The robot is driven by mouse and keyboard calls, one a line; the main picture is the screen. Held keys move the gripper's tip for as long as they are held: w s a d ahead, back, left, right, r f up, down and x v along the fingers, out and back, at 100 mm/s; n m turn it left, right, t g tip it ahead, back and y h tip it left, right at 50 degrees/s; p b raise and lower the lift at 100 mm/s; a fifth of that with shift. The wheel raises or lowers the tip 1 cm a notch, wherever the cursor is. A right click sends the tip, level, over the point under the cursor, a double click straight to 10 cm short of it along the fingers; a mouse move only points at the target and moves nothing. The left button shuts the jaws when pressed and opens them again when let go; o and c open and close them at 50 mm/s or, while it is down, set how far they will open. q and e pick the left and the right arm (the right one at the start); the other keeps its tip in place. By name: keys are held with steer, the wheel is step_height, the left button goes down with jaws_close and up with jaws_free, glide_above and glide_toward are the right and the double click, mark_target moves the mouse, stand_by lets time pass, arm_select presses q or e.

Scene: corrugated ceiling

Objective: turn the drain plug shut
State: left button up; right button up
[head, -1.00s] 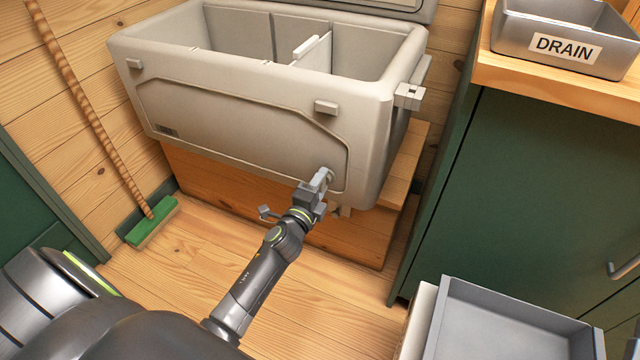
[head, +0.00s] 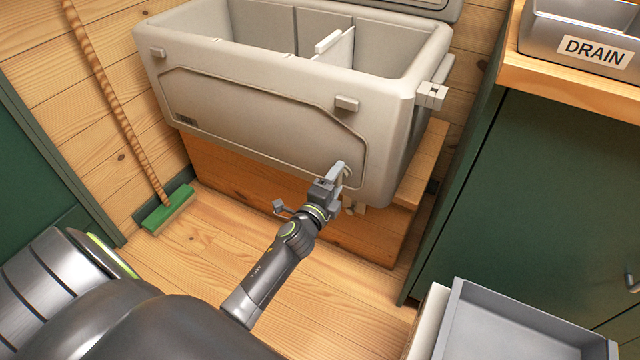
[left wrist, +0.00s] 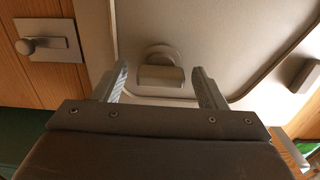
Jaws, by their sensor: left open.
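The beige cooler (head: 260,115) stands open on a wooden base, with its drain plug (head: 347,168) low on the front wall near the right corner. In the left wrist view the drain plug (left wrist: 160,76) is a round boss with a flat tab lying level across the picture. My left gripper (head: 335,176) is open at the plug. In the left wrist view my left gripper (left wrist: 160,70) has one finger on each side of the tab, with a gap visible on both sides. In the head view the fingers partly cover the plug. My right gripper is not in view.
A metal knob on a plate (left wrist: 48,47) sits on the wood beside the cooler. A grey tray labelled DRAIN (head: 596,51) stands on the counter at right. A grey bin (head: 520,330) is at lower right. A green broom (head: 168,208) leans at left.

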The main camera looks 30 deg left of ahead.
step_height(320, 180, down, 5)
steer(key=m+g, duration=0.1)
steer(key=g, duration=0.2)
arm_select(q)
steer(key=s+d, duration=0.1)
steer(key=s, duration=1.6)
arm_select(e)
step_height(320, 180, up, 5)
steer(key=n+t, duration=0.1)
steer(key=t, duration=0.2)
